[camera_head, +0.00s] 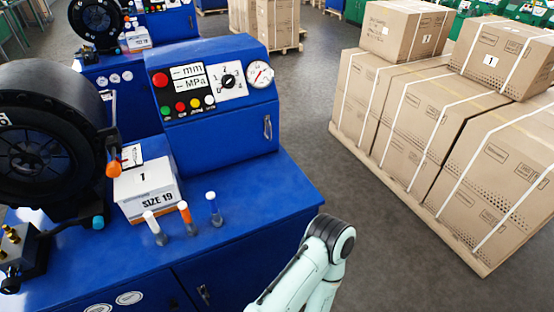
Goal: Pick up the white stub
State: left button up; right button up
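The white stub (151,220) stands upright on the blue machine's worktop, in front of the white SIZE 19 box. It has a white upper part and a greyish lower end. It is the leftmost of three stubs in a slanting row. A pale mint arm link of mine shows at the bottom centre-right, apart from the stubs. Neither of my grippers is in view.
The white box (147,193) sits close behind the stubs. The blue control cabinet (222,130) rises at the back of the worktop (265,205). A large black drum (40,140) and fittings crowd the left. The worktop right of the stubs is clear. Cartons (440,130) stand on the right.

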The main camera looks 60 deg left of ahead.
aim_at(162, 239)
jog(key=i+u, duration=0.1)
jog(key=u, duration=0.65)
jog(key=i+l+u, duration=0.1)
jog(key=u, duration=0.3)
jog(key=i+l+u, duration=0.1)
jog(key=u, duration=0.25)
